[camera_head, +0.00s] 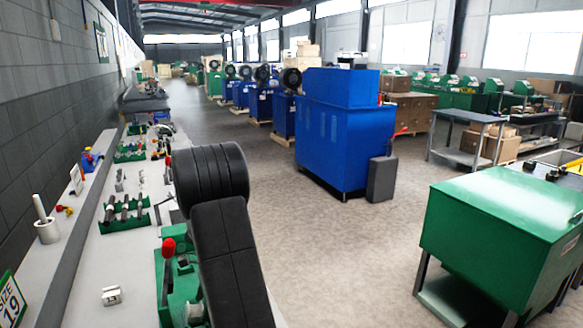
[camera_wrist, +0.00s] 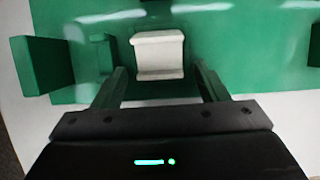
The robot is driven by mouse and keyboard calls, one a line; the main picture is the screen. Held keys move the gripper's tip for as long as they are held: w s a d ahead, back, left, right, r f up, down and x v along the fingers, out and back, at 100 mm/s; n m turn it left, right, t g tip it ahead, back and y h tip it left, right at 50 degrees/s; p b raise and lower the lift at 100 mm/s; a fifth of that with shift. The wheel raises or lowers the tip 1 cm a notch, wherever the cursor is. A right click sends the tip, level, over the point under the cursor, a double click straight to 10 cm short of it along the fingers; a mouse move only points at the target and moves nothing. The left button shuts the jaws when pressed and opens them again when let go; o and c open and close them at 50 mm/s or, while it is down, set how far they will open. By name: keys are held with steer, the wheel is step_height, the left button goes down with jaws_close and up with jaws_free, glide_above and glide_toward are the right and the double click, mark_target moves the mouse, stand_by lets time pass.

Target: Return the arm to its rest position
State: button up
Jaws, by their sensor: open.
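My gripper (camera_wrist: 161,70) shows in the wrist view with its two dark fingers apart. A small pale block-like piece (camera_wrist: 158,54) lies ahead of and partly between the fingers, with gaps on both sides. It sits before a green surface (camera_wrist: 235,60). Whether the piece is part of a machine, I cannot tell. In the head view my black arm reaches down over the bench at lower centre, and my gripper is hidden there.
A pale bench (camera_head: 112,255) runs along the left wall with green tool racks (camera_head: 125,214) and a red-knobbed green machine (camera_head: 175,275). A small white piece (camera_head: 111,296) lies on it. A blue cabinet (camera_head: 340,130) and green cabinet (camera_head: 480,225) stand right. The aisle floor (camera_head: 330,230) is clear.

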steer(key=shift+w+d+r, duration=0.25)
steer(key=shift+w+d, duration=0.05)
steer(key=shift+d, duration=0.25)
steer(key=shift+w+d+r, duration=0.25)
steer(key=shift+d, duration=0.35)
steer(key=shift+w+d+r, duration=0.25)
steer(key=shift+w+d, duration=0.05)
steer(key=shift+d, duration=0.25)
steer(key=shift+a, duration=0.1)
